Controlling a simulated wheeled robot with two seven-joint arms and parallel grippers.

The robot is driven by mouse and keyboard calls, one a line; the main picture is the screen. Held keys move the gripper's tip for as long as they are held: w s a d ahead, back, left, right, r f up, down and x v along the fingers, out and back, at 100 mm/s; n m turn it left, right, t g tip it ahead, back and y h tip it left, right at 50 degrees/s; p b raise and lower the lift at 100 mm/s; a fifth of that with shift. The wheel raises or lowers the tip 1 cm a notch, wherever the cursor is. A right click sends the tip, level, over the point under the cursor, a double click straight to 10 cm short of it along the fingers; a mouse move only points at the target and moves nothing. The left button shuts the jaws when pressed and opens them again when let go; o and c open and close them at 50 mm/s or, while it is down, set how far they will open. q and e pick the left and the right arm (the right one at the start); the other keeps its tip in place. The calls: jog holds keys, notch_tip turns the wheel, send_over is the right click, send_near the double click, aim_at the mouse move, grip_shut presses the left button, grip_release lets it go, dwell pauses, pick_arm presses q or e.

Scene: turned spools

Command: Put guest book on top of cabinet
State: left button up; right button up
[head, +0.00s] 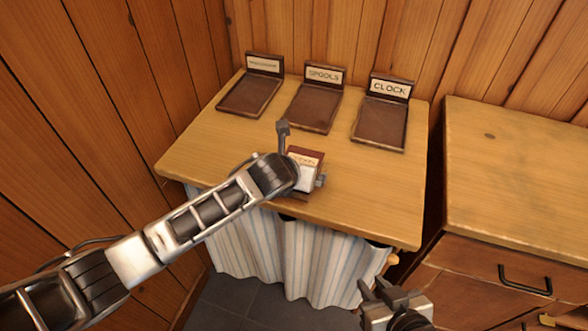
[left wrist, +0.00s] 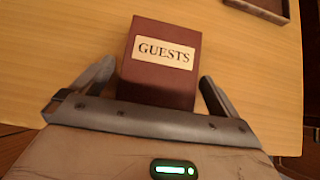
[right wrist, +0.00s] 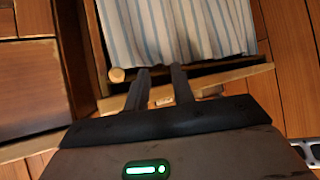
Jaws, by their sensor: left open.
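The guest book (head: 306,158) is a dark red block with a cream "GUESTS" label, on the wooden table near its front edge. My left gripper (head: 301,156) is over it, with one finger on each side. In the left wrist view the book (left wrist: 160,75) lies between the open fingers, with a visible gap at each side. The cabinet (head: 520,170) is the wooden unit at the right, its top bare where seen. My right gripper (head: 377,289) is low in front of the table, its fingers close together with a narrow gap; I see nothing held.
Three brown trays with name cards stand at the table's back: one with an unreadable card (head: 247,95), "SPOOLS" (head: 313,108) and "CLOCK" (head: 380,122). A striped curtain (head: 290,255) hangs below the table (head: 370,185). A narrow gap separates table and cabinet. Plank walls stand behind and left.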

pick_arm(q)
jog(key=p+v, duration=0.1)
jog(key=v, duration=1.1)
jog(key=shift+p, duration=0.3)
jog(key=s+f+n+h, duration=0.3)
jog(key=s+f+n, duration=0.25)
jog(key=n, duration=1.05)
jog(key=s+a+f+n+y, duration=0.1)
jog(key=s+a+f+n, duration=0.3)
jog(key=n, duration=0.6)
jog(key=s+a+f+n+t+y, duration=0.1)
jog(key=s+a+f+n, duration=0.3)
jog(key=n, duration=0.7)
jog(key=s+a+y, duration=0.1)
jog(key=s+a, duration=0.1)
jog(key=a, duration=0.2)
jog(key=shift+f+t, duration=0.3)
jog(key=shift+f, duration=0.1)
jog(key=shift+d, duration=0.1)
